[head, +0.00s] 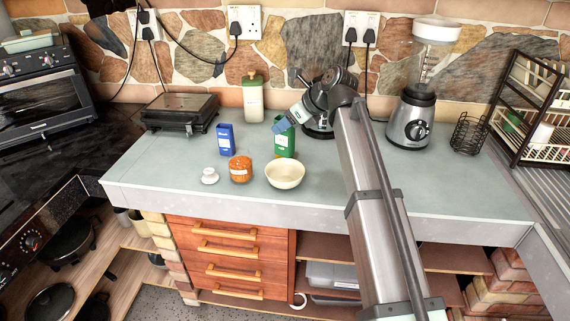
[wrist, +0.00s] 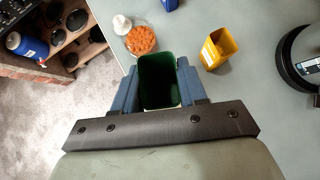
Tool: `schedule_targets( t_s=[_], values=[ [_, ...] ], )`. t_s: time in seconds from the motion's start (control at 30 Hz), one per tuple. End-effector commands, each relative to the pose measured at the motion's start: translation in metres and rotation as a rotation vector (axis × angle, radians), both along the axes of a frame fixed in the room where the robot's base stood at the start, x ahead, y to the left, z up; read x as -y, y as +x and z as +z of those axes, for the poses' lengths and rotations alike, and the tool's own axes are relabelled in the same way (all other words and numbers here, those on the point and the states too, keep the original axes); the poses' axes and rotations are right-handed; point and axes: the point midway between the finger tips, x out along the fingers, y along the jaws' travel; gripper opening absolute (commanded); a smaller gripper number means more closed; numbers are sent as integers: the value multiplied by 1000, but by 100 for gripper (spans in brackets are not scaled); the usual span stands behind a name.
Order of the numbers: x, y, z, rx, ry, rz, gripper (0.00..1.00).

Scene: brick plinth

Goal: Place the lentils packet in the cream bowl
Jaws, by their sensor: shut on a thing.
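My gripper (head: 281,124) has blue fingers, which show in the wrist view (wrist: 158,82) on either side of a green packet. It is shut on this green packet (head: 285,143), an upright, open-topped box whose dark green inside shows in the wrist view (wrist: 159,75). I cannot read its label, so I cannot confirm that it is the lentils. I cannot tell whether its base touches the counter. The cream bowl (head: 285,175) stands in front of the packet in the head view and looks empty. It is not visible in the wrist view.
A blue packet (head: 226,140), an orange-filled jar (head: 240,170) and a small white object (head: 209,176) stand left of the bowl. A yellow box (wrist: 218,47) shows in the wrist view. A blender (head: 416,115) stands right. The counter's front left (head: 150,185) is clear.

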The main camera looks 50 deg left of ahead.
Motion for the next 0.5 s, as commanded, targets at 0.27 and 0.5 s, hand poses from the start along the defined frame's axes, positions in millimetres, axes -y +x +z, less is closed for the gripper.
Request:
schedule_targets(
  t_s=[0.27, 0.5],
  values=[
    [1, -1, -40, -2, -2, 2, 0],
    [0, 0, -62, -1, 0, 2, 0]
  ],
)
